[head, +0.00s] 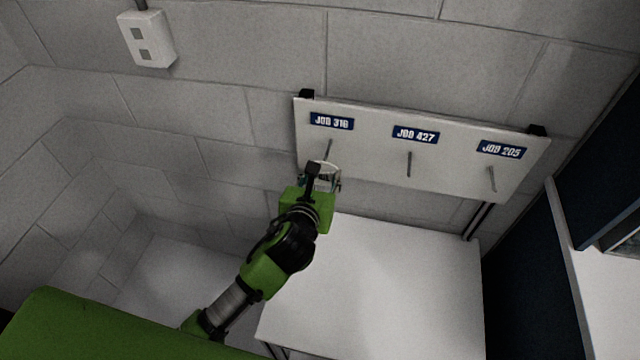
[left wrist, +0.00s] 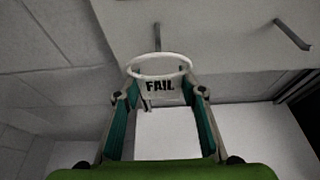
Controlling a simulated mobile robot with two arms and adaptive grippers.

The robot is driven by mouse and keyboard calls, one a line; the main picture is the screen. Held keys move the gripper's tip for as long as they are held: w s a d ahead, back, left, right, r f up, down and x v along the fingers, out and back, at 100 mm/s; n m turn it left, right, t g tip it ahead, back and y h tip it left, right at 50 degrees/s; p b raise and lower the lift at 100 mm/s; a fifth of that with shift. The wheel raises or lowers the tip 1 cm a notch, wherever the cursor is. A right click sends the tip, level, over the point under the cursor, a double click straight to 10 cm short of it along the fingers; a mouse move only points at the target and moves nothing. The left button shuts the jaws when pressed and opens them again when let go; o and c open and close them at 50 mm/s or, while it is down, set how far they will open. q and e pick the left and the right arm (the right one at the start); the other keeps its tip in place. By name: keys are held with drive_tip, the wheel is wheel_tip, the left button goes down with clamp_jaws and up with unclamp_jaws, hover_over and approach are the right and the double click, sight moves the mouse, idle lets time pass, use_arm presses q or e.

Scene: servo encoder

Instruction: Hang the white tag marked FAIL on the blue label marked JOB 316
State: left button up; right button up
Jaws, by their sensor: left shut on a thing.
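The white tag marked FAIL (left wrist: 160,87) is between the fingers of my left gripper (left wrist: 158,98), which is shut on it. Its white ring (left wrist: 133,68) stands out beyond the fingertips. In the head view the tag (head: 326,176) is partly hidden by my left gripper (head: 322,178). The blue label JOB 316 (head: 331,121) is at the left of the white board, with a metal peg (head: 328,149) below it. In the left wrist view this peg (left wrist: 157,36) ends close to the ring's far edge. I cannot tell whether they touch. My right gripper is out of view.
The white board (head: 372,151) also carries labels JOB 427 (head: 416,135) and JOB 205 (head: 501,149), each above its own peg. A bare white table (head: 390,285) stands below. A dark blue cabinet (head: 530,270) is at the right.

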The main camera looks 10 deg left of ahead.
use_arm(q)
drive_tip(key=shift+r+b+x, duration=0.2)
drive_tip(key=shift+b+x, duration=0.35)
drive_tip(key=shift+x, duration=0.25)
drive_tip(key=shift+r+b+x, duration=0.15)
drive_tip(key=shift+b+x, duration=0.4)
drive_tip(key=shift+x, duration=0.2)
drive_tip(key=shift+w+f+p, duration=0.1)
drive_tip(key=shift+w+p, duration=0.25)
drive_tip(key=shift+w, duration=0.45)
drive_tip(key=shift+w+f+p, duration=0.1)
drive_tip(key=shift+p, duration=0.2)
drive_tip(key=shift+f, duration=0.15)
drive_tip(key=o, duration=0.8)
